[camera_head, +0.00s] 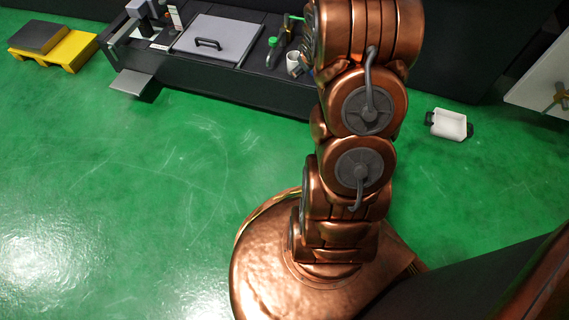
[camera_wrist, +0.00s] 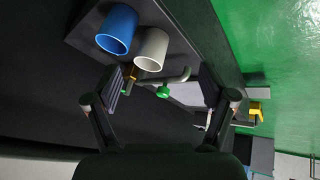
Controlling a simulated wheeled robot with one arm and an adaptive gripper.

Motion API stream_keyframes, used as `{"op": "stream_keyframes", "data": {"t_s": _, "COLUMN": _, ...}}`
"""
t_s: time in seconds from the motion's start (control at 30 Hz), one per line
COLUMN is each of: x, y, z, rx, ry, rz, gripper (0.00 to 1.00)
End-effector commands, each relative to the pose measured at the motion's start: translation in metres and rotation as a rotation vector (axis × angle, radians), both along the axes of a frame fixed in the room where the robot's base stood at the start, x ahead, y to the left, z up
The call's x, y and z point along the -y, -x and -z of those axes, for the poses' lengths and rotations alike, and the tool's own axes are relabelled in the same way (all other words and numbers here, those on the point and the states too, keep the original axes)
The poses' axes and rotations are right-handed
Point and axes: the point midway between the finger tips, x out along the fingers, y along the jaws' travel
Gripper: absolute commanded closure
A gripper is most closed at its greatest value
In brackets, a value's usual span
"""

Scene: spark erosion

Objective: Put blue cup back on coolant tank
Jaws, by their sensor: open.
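The blue cup (camera_wrist: 117,28) stands in the wrist view on a dark flat surface (camera_wrist: 186,42), beside a white cup (camera_wrist: 151,48). This surface may be the coolant tank, but I cannot tell for certain. My gripper (camera_wrist: 163,76) is open and empty, its fingers spread apart. The two cups show beyond the fingertips, the blue one up and to the left. In the head view the white cup (camera_head: 293,63) stands on the dark machine bench (camera_head: 240,84).
A green knob (camera_wrist: 163,92) and a bent grey pipe (camera_wrist: 180,78) show between the fingers. The bench also carries a grey lid with a handle (camera_head: 222,38) and a green-topped item (camera_head: 272,42). A white tray (camera_head: 448,125) lies on the floor at right.

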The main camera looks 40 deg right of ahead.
Motion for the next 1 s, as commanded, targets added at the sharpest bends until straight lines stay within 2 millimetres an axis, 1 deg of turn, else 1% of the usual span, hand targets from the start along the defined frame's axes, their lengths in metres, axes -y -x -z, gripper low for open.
{"op": "stream_keyframes", "data": {"t_s": 0.03, "x": -0.014, "y": 0.003, "z": -0.013, "rx": -0.029, "ry": 0.002, "rz": 0.005, "gripper": 0.18}}
{"op": "stream_keyframes", "data": {"t_s": 0.1, "x": -0.031, "y": 0.013, "z": -0.026, "rx": -0.077, "ry": -0.003, "rz": 0.024, "gripper": 0.18}}
{"op": "stream_keyframes", "data": {"t_s": 0.27, "x": -0.076, "y": 0.043, "z": -0.052, "rx": -0.189, "ry": -0.029, "rz": 0.06, "gripper": 0.18}}
{"op": "stream_keyframes", "data": {"t_s": 0.47, "x": -0.14, "y": 0.092, "z": -0.084, "rx": -0.327, "ry": -0.08, "rz": 0.095, "gripper": 0.18}}
{"op": "stream_keyframes", "data": {"t_s": 0.6, "x": -0.186, "y": 0.134, "z": -0.104, "rx": -0.424, "ry": -0.126, "rz": 0.106, "gripper": 0.18}}
{"op": "stream_keyframes", "data": {"t_s": 0.67, "x": -0.206, "y": 0.154, "z": -0.112, "rx": -0.468, "ry": -0.146, "rz": 0.106, "gripper": 0.18}}
{"op": "stream_keyframes", "data": {"t_s": 0.7, "x": -0.219, "y": 0.168, "z": -0.118, "rx": -0.5, "ry": -0.16, "rz": 0.105, "gripper": 0.18}}
{"op": "stream_keyframes", "data": {"t_s": 0.77, "x": -0.239, "y": 0.19, "z": -0.125, "rx": -0.545, "ry": -0.183, "rz": 0.101, "gripper": 0.18}}
{"op": "stream_keyframes", "data": {"t_s": 0.8, "x": -0.252, "y": 0.205, "z": -0.131, "rx": -0.575, "ry": -0.197, "rz": 0.097, "gripper": 0.18}}
{"op": "stream_keyframes", "data": {"t_s": 0.87, "x": -0.269, "y": 0.228, "z": -0.138, "rx": -0.624, "ry": -0.218, "rz": 0.09, "gripper": 0.18}}
{"op": "stream_keyframes", "data": {"t_s": 0.9, "x": -0.28, "y": 0.243, "z": -0.143, "rx": -0.653, "ry": -0.23, "rz": 0.084, "gripper": 0.18}}
{"op": "stream_keyframes", "data": {"t_s": 1.0, "x": -0.301, "y": 0.274, "z": -0.152, "rx": -0.72, "ry": -0.257, "rz": 0.068, "gripper": 0.18}}
